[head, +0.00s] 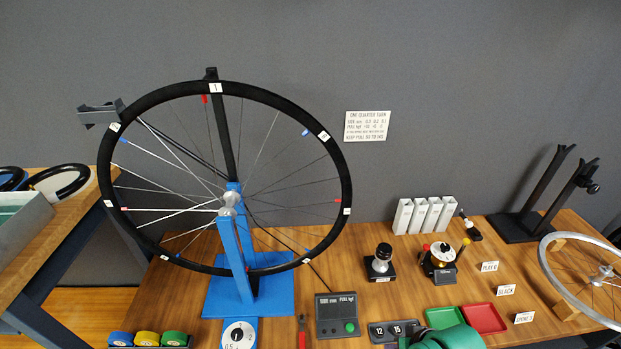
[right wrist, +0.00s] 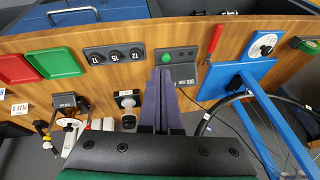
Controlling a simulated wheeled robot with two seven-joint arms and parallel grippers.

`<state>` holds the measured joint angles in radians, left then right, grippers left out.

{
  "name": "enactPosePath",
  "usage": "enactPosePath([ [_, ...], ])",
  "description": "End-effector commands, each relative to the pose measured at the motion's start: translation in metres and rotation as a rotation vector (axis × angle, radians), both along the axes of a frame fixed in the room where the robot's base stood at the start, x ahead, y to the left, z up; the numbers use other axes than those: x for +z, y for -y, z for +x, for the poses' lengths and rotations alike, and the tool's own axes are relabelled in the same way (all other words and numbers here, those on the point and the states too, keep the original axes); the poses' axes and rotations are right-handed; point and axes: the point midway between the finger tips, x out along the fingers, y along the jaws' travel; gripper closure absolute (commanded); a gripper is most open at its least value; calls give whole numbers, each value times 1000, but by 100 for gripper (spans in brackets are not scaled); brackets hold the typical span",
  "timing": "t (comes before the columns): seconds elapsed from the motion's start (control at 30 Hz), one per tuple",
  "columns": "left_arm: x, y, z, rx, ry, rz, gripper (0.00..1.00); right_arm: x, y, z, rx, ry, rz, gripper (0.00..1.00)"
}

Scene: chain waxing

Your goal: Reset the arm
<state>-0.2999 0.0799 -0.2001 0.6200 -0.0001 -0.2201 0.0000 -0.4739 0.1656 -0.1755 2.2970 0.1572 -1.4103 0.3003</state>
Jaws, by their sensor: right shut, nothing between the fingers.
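My right gripper (right wrist: 163,78) shows in the right wrist view as two dark purple fingers pressed together. Nothing is between them. The fingertips appear over the wooden bench, in front of the grey pull-gauge box (right wrist: 184,75) with a green button; I cannot tell whether they touch it. In the head view only a green part of my right arm (head: 458,338) shows at the bottom edge, and its fingers are hidden. My left arm and gripper are not in view.
A black-rimmed wheel (head: 348,190) stands upright in a blue stand (head: 276,298). The pull-gauge box (head: 337,326), a knob box (head: 384,332), green tray (head: 440,316) and red tray (head: 484,319) line the bench front. A silver rim (head: 548,266) lies at right.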

Motion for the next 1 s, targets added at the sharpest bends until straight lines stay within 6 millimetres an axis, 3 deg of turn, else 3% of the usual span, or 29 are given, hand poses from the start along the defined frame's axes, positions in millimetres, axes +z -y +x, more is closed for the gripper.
enactPosePath([
  [0.23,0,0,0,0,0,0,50,38,48,-43,185,-28,-244,100],
  [0.53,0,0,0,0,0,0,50,-50,43,-30,194,-64,-234,100],
  [0.73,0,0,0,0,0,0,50,-122,42,-38,203,-98,-233,100],
  [0.87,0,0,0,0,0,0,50,-185,45,-58,213,-128,-232,100],
  [1.0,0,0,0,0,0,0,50,-266,52,-111,227,-176,-233,100],
])
